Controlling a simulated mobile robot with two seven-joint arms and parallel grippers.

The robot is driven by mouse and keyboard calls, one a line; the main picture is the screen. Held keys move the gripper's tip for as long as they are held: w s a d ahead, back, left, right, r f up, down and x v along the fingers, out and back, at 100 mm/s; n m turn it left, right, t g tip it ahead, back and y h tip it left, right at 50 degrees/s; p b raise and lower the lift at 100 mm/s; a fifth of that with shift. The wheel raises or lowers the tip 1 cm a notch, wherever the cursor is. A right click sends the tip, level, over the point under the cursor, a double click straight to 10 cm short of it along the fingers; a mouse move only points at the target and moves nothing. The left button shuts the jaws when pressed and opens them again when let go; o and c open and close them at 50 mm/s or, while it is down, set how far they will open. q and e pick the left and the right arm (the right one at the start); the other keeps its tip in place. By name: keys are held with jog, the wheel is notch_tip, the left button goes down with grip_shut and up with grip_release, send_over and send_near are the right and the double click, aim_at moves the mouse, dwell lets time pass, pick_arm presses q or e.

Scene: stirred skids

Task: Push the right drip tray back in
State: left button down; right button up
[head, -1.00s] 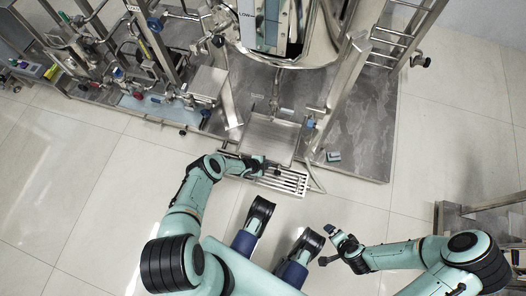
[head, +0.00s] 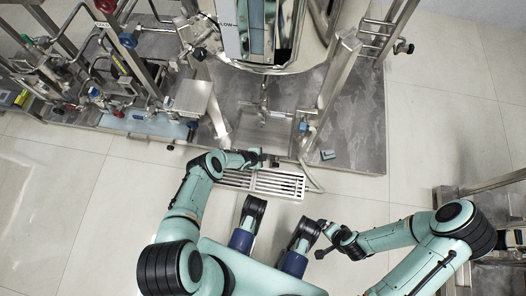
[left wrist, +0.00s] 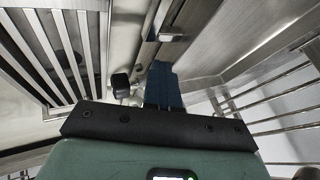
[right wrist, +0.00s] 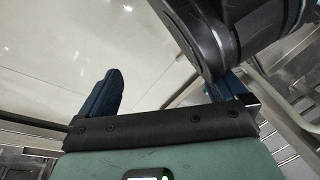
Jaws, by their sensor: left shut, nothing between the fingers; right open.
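A slatted metal drip tray (head: 283,184) sticks out from the front edge of the steel skid, low near the floor. My left gripper (head: 259,158) is shut and empty, at the tray's back edge beside the skid front. In the left wrist view its dark blue fingers (left wrist: 163,86) are together, pointing at metal framework, with a slatted grate (left wrist: 55,50) at upper left. Contact with the tray cannot be made out. My right gripper (head: 325,236) is open and empty over the floor, away from the tray; its spread fingers also show in the right wrist view (right wrist: 160,92).
The skid platform (head: 358,120) carries a large steel vessel (head: 275,60) and upright posts. Pipes and valves (head: 120,70) stand at the left. The tiled floor (head: 95,200) is clear at left.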

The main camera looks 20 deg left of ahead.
pick_arm(q)
jog(key=shift+w+r, duration=0.35)
jog(key=shift+w, duration=0.1)
pick_arm(e)
notch_tip(320, 180, up, 6)
jog(key=w+a+t+p, duration=0.1)
jog(key=w+a+p, duration=0.1)
jog(key=p, duration=0.2)
pick_arm(q)
jog(key=s+p+v, duration=0.1)
jog(key=p+v, duration=0.5)
jog(key=v, duration=0.7)
jog(key=shift+f+p, duration=0.25)
jog(key=shift+p, duration=0.05)
pick_arm(e)
jog(key=s+a+r+n+g+y, duration=0.1)
jog(key=s+a+r+g, duration=0.2)
jog(key=s+r, duration=0.4)
jog(key=s+a, duration=0.1)
jog(key=s, duration=0.2)
jog(key=shift+y, duration=0.4)
pick_arm(q)
jog(key=shift+a, duration=0.1)
